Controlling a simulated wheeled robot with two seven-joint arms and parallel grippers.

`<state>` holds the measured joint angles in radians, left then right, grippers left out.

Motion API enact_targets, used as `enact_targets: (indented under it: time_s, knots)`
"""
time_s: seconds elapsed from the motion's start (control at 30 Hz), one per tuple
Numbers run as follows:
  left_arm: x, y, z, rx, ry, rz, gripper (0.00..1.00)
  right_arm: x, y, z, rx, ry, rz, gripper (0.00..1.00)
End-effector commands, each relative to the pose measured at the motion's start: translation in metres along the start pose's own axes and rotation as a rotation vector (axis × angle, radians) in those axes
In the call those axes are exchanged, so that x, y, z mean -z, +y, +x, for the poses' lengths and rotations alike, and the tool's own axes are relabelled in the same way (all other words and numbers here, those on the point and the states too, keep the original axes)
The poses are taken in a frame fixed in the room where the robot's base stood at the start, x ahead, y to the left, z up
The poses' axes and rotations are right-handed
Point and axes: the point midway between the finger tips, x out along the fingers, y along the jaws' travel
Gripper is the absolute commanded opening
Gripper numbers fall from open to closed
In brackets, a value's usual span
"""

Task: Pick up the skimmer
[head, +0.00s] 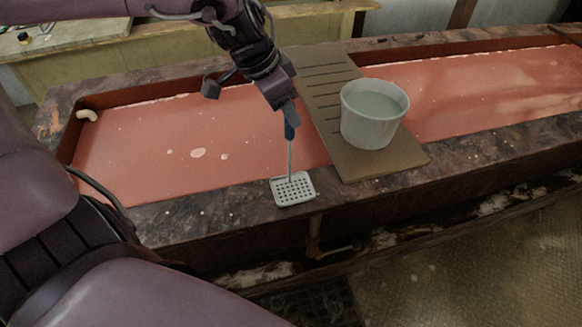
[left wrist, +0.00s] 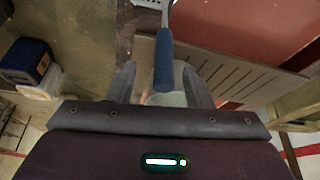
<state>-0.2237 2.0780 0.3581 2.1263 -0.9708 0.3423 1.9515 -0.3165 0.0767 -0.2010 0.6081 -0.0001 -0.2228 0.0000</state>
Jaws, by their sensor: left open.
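The skimmer has a blue handle (head: 289,130), a thin metal shaft and a square, pale head with holes (head: 293,189). In the head view its head shows over the near stone rim of the trough; I cannot tell whether it touches the rim. My left gripper (head: 287,108) is over the top of the handle and hides its upper end. In the left wrist view the blue handle (left wrist: 165,62) shows between the two open fingers (left wrist: 159,76), with a gap on each side. My right gripper is not in view.
A trough of reddish liquid (head: 130,150) has a stone rim (head: 190,209). A slatted wooden board (head: 322,92) lies across it, with a pale bucket (head: 366,128) of liquid on it, right of my left gripper. A dark blue container (left wrist: 25,60) shows in the left wrist view.

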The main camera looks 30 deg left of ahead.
Motion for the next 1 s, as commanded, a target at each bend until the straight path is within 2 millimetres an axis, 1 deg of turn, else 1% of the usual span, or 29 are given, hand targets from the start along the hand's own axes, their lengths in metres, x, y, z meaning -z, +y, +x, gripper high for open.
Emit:
enact_targets:
  time_s: [0.03, 0.07, 0.13, 0.17, 0.23, 0.3, 0.4, 0.47, 0.57, 0.67, 0.8, 0.9, 0.93, 1.0]
  knots:
    - [-0.002, 0.001, 0.005, -0.005, -0.007, -0.002, 0.46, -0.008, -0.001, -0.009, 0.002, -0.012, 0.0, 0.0]
    - [-0.003, 0.001, 0.01, -0.004, -0.008, -0.002, 0.46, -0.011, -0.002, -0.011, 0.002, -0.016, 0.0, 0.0]
    - [-0.004, 0.001, 0.02, -0.002, -0.006, -0.001, 0.46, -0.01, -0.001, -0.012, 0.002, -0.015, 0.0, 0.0]
    - [-0.004, 0.001, 0.024, -0.003, -0.006, -0.001, 0.46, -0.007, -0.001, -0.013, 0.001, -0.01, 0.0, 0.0]
    - [-0.003, 0.0, 0.03, -0.001, -0.004, -0.001, 0.46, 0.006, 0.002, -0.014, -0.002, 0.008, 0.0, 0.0]
    - [-0.003, 0.0, 0.035, -0.002, -0.001, -0.001, 0.46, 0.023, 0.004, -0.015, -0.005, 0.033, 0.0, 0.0]
    - [-0.003, 0.0, 0.037, -0.001, 0.0, -0.001, 0.46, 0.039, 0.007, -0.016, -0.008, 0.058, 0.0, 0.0]
    - [-0.003, 0.0, 0.037, -0.001, 0.0, -0.001, 0.46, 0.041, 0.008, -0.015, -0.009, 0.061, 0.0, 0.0]
    - [-0.003, 0.0, 0.037, 0.0, 0.001, 0.0, 0.46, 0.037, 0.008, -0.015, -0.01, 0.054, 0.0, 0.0]
    - [-0.003, 0.0, 0.037, -0.001, 0.0, 0.0, 0.34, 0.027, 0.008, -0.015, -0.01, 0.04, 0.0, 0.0]
    - [-0.003, 0.0, 0.037, -0.001, 0.0, 0.0, 0.16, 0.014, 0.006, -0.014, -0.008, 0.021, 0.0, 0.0]
    - [-0.003, 0.0, 0.037, -0.001, 0.001, 0.0, 0.03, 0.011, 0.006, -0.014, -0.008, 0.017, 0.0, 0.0]
    - [-0.003, 0.0, 0.036, 0.0, 0.001, 0.0, 0.0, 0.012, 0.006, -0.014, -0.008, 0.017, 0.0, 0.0]
    - [-0.002, 0.0, 0.036, 0.0, 0.002, 0.001, 0.0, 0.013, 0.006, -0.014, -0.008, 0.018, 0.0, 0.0]
